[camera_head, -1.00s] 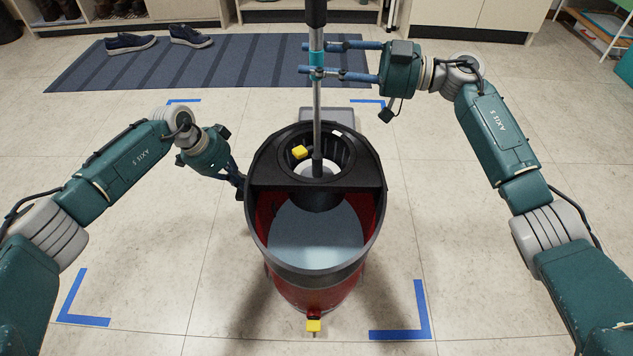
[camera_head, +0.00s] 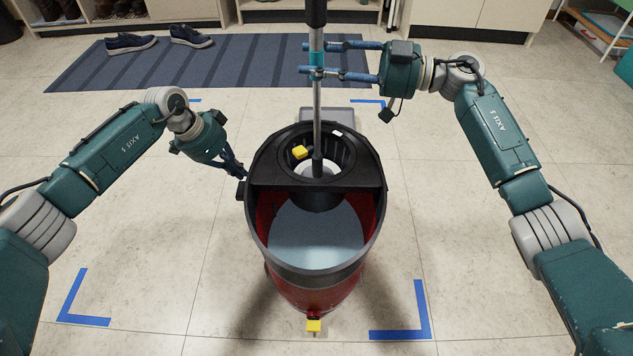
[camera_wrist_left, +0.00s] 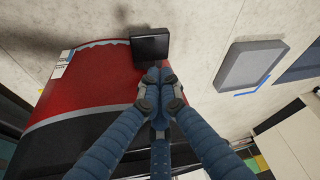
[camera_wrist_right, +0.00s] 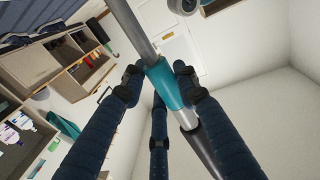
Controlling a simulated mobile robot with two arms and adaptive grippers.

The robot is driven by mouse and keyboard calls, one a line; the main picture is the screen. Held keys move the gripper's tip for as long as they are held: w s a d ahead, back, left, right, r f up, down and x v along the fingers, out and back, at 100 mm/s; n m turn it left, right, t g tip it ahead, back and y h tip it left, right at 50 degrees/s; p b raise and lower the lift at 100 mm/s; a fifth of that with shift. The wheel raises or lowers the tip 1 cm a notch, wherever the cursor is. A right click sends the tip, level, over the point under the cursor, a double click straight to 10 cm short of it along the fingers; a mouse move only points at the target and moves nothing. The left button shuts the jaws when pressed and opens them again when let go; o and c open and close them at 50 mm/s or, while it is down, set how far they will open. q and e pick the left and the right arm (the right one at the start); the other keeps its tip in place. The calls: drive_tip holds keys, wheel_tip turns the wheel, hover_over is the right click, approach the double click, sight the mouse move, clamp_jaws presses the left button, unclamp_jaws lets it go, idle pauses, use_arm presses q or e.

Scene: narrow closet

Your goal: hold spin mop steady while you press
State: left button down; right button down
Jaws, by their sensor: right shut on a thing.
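The spin mop's grey pole (camera_head: 317,105) stands upright in the black wringer basket (camera_head: 340,160) of the red bucket (camera_head: 315,285), with clear water inside. My right gripper (camera_head: 304,58) is shut on the pole's teal collar, which also shows between the fingers in the right wrist view (camera_wrist_right: 166,84). My left gripper (camera_head: 242,174) is beside the bucket's left rim, by a black side lug (camera_head: 240,190). In the left wrist view its fingertips (camera_wrist_left: 158,88) are together just short of the lug (camera_wrist_left: 150,47); I cannot tell whether they touch it.
A striped mat (camera_head: 150,68) with dark shoes (camera_head: 130,43) lies behind. The floor either side is clear.

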use_arm(q)
drive_tip(key=shift+r, duration=0.4)
use_arm(e)
drive_tip(key=c, duration=1.2)
unclamp_jaws()
